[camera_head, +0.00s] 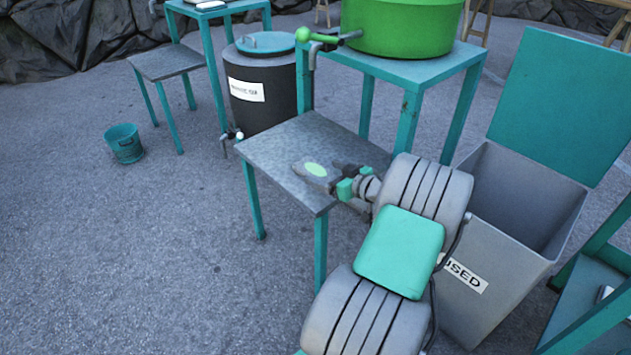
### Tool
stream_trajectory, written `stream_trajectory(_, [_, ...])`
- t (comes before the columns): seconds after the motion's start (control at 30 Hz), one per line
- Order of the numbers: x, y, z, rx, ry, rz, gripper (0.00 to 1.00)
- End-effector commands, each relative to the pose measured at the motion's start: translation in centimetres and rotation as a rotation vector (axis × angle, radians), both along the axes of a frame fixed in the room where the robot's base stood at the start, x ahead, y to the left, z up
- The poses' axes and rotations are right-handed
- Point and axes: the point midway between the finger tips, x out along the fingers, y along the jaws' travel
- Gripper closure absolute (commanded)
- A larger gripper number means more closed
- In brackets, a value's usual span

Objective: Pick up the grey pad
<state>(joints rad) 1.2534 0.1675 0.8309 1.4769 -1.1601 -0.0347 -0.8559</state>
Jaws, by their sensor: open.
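The grey pad (313,171) is small and flat, with a light green oval on top. It appears at the right part of the low grey-topped table (275,150). My gripper (339,179) comes in from the right at the pad's right end. Its jaws are open, with dark and teal parts close beside the pad. I cannot tell whether they touch the pad or whether its right end lies between them. My arm covers the table's right corner.
A grey bin (520,200) with a raised teal lid stands at right. A green tub (400,28) sits on a higher table behind. A dark barrel (262,95) stands behind the low table, and a teal bucket (125,146) on the ground at left. Ground at front left is clear.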

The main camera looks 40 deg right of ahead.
Motion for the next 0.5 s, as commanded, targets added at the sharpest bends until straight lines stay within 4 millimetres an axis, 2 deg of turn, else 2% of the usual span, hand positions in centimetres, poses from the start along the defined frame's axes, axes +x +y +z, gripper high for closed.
stream_trajectory(0.13, [2.5, 0.1, -1.6, 0.0, 0.002, 0.005, 0.11])
stream_trajectory(0.23, [4.1, 0.1, -1.8, 0.0, 0.001, 0.003, 0.11])
stream_trajectory(0.5, [4.7, 0.0, -1.7, 0.002, 0.003, 0.0, 0.11])
